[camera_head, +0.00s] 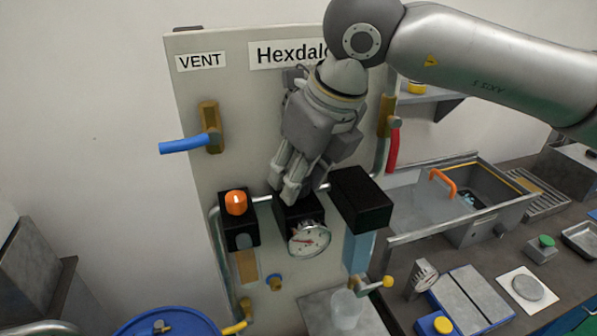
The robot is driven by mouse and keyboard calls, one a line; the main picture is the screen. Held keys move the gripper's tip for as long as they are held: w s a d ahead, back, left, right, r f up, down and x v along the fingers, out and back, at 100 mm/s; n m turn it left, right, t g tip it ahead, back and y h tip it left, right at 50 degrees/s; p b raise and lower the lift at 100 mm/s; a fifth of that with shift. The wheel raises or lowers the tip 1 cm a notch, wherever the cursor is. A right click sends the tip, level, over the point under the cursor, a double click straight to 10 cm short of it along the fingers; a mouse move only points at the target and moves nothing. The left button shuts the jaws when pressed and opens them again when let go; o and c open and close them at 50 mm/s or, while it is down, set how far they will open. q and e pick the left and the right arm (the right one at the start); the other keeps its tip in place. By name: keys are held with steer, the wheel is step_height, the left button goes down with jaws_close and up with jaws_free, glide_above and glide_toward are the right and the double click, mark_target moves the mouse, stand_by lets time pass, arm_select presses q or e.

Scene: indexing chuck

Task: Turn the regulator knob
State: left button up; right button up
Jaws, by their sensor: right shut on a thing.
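My right gripper (291,190) comes down from the upper right in the head view. Its fingers are shut at the top of the black regulator block (299,210), on the regulator knob, which the fingers and hand hide. A round white pressure gauge (309,238) sits on the front of this block, its needle small and hard to read. How far the knob is turned cannot be seen. My left gripper is not in view.
The panel (190,90) has a blue lever (184,145), an orange knob (236,202) on a black box, and a larger black block (361,199) close right of the gripper. A red lever (393,148) is farther right. A sink (475,190) stands at the right.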

steer(key=shift+f+n+y+b, duration=0.3)
steer(key=shift+n+b, duration=0.4)
steer(key=shift+b, duration=0.25)
steer(key=shift+w+r+n+g+b, duration=0.1)
steer(key=shift+r+n+g+b, duration=0.1)
steer(key=shift+n+g+b, duration=0.4)
steer(key=shift+r+n, duration=0.15)
steer(key=shift+n, duration=0.55)
steer(key=o, duration=1)
